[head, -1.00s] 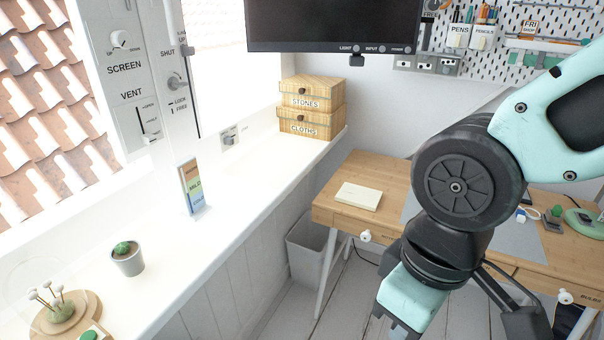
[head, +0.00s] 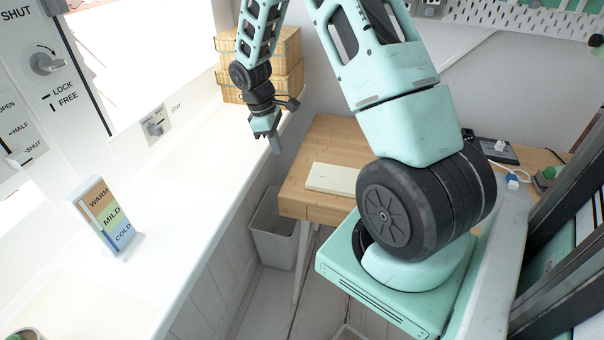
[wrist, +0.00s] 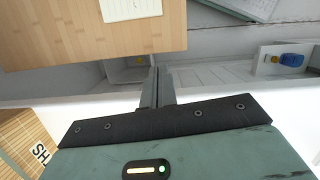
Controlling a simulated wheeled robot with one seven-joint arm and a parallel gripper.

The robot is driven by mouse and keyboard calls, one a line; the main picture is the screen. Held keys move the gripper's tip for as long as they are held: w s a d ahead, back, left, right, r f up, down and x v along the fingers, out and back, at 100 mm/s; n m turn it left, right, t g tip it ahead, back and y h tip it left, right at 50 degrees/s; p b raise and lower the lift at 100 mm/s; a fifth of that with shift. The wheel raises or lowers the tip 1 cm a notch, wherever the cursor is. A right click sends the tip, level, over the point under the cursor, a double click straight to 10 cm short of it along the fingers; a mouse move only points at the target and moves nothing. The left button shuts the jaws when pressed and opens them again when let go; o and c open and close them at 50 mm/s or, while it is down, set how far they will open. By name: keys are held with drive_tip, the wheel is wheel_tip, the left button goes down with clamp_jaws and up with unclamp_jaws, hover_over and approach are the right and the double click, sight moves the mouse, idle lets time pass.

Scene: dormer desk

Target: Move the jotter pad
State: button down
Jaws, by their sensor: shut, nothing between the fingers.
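The jotter pad, seemingly the flat cream block (head: 332,179), lies on the wooden desk (head: 297,192) near its left end. In the wrist view a pale pad with small marks along its edge (wrist: 130,8) is cut off by the top border. My gripper (head: 276,148) is shut and empty, fingers pointing down. It is up and left of the pad in the head view, apart from it, in front of the sill edge. In the wrist view its closed fingers (wrist: 156,82) show below the desk's edge.
Two stacked wicker boxes (head: 232,72) stand on the white sill (head: 190,165) behind my gripper. A warm-mild-cold card stand (head: 105,217) is on the sill. A grey bin (head: 275,235) stands beside the desk. My arm covers much of the desk's middle.

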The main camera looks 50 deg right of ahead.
sight(304, 181)
drive_tip(key=x, duration=0.3)
drive_tip(key=d+x, duration=0.1)
drive_tip(key=x, duration=0.7)
drive_tip(key=shift+w+d+p, duration=0.3)
drive_tip(key=shift+w+p, duration=0.05)
drive_tip(key=shift+s+d+r+p, duration=0.2)
drive_tip(key=shift+s+d, duration=0.15)
drive_tip(key=shift+s, duration=0.25)
drive_tip(key=shift+s+d+r+p, duration=0.2)
drive_tip(key=shift+s+d, duration=0.15)
drive_tip(key=shift+s, duration=0.2)
drive_tip(key=shift+s+d+f, duration=0.2)
drive_tip(key=shift+s+d, duration=0.1)
drive_tip(key=shift+s, duration=0.2)
